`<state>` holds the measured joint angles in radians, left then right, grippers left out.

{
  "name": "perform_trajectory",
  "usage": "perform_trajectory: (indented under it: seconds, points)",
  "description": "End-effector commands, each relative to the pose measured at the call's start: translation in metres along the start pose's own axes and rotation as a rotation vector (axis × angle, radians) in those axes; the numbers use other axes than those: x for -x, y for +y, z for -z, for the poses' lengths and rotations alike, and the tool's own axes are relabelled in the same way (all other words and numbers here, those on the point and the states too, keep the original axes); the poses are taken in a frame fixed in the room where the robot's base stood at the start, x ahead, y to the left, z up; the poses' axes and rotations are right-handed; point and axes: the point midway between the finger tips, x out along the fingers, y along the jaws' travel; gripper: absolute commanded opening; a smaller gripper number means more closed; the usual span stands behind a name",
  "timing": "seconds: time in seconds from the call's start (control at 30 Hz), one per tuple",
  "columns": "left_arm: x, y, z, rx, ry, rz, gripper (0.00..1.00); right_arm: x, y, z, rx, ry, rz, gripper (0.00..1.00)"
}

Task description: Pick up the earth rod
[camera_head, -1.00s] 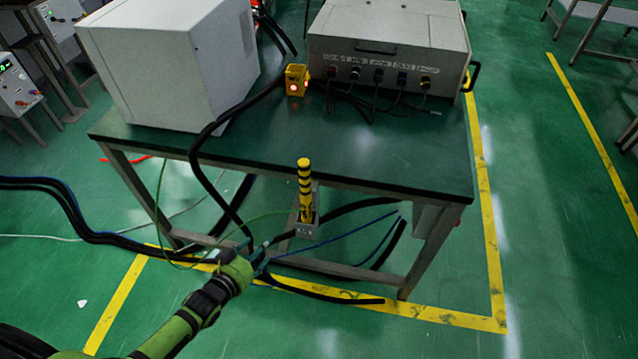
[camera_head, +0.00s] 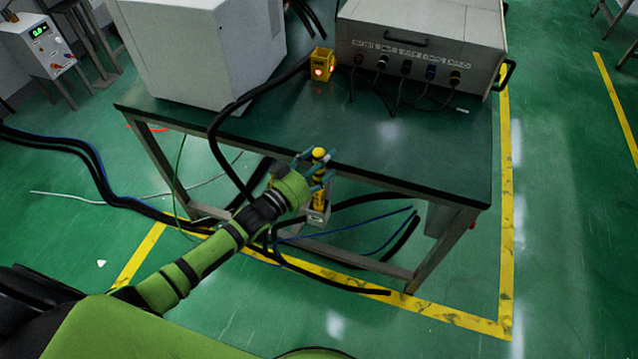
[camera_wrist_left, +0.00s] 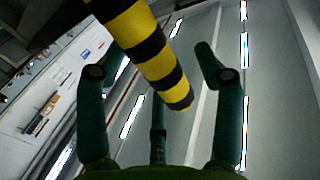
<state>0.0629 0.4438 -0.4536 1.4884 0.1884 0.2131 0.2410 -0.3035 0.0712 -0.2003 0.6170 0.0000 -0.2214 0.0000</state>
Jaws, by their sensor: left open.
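The earth rod (camera_head: 319,196), striped yellow and black, stands upright in a small grey holder (camera_head: 318,217) at the front of the table. My left gripper (camera_head: 314,168) is at its upper part, with teal fingers around the rod and its yellow top showing between them. In the left wrist view the rod (camera_wrist_left: 152,50) comes in from the top between the spread fingers of my left gripper (camera_wrist_left: 160,85). The fingers are open, with gaps to the rod. My right gripper is not in view.
The dark table (camera_head: 400,158) has its front edge just behind the gripper. A white box (camera_head: 205,50), a yellow device with a red light (camera_head: 321,66) and a grey generator box (camera_head: 420,45) stand on it. Black cables (camera_head: 225,150) hang beside my arm.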

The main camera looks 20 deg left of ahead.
Motion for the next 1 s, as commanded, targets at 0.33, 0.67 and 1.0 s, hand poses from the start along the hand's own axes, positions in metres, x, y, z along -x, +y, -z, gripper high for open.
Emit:
perform_trajectory:
  seconds: [0.33,0.67,1.0]
  points:
    - [0.0,0.0,0.0,0.0,0.0,0.0,0.12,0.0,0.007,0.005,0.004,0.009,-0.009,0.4]
    - [-0.001,0.0,0.001,0.0,0.003,0.0,0.0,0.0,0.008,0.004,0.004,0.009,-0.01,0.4]
    - [0.0,0.0,0.029,-0.001,0.006,-0.001,0.0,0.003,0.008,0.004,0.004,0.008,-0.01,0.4]
